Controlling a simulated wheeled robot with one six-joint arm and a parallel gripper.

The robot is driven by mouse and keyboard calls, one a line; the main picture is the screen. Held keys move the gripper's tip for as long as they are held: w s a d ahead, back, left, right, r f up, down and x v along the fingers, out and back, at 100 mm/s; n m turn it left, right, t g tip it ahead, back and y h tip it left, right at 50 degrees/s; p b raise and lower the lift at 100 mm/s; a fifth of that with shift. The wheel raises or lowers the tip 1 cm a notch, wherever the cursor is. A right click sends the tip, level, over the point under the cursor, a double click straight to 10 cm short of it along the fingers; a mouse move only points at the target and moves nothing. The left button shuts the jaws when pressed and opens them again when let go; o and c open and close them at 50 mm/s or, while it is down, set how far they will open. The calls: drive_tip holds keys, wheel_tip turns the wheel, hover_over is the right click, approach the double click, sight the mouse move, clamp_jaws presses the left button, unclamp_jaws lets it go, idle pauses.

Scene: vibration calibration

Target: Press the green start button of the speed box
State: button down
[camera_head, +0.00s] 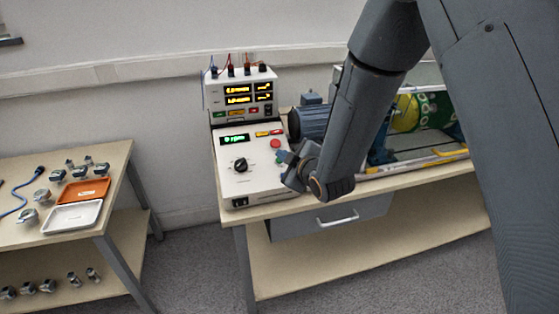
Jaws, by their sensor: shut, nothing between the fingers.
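The speed box (232,182) is a white sloped console on the bench. It has a green display (234,139), a black knob (240,165) and a red button (275,143). A small patch of the green start button (280,154) shows below the red one, mostly covered by my gripper. My gripper (287,159) is shut and empty, its tip at the box's right side over the green button. I cannot tell whether the tip touches the button. My arm comes down from the upper right.
A white unit (240,103) with lit yellow displays and plugged leads stands behind the box. A blue motor (309,122) and a machine (420,112) stand right of it. A side table (112,160) at left holds an orange tray (86,190), a white tray (50,226) and metal parts.

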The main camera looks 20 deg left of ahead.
drive_tip(key=shift+f, duration=0.1)
idle(0.7)
drive_tip(key=shift+w+a+f+b, duration=0.1)
drive_tip(key=shift+w+f+b, duration=0.05)
drive_tip(key=shift+f+b, duration=0.2)
drive_tip(key=shift+w+a+f+b, duration=0.1)
drive_tip(key=shift+w+f+b, duration=0.05)
drive_tip(key=shift+f+b, duration=0.2)
idle(0.7)
drive_tip(key=shift+r, duration=0.2)
drive_tip(key=shift+s+d+r+p, duration=0.2)
drive_tip(key=shift+s+r+p, duration=0.1)
drive_tip(key=shift+r+p, duration=0.25)
drive_tip(key=shift+r, duration=0.1)
drive_tip(key=shift+s+d+r+p, duration=0.25)
drive_tip(key=shift+r+p, duration=0.25)
drive_tip(key=shift+r, duration=0.25)
drive_tip(key=shift+s+d+r+p, duration=0.1)
drive_tip(key=shift+s+r+p, duration=0.25)
drive_tip(key=shift+r+p, duration=0.25)
drive_tip(key=shift+s+d+r+p, duration=0.2)
drive_tip(key=shift+s+r+p, duration=0.15)
drive_tip(key=shift+r, duration=0.5)
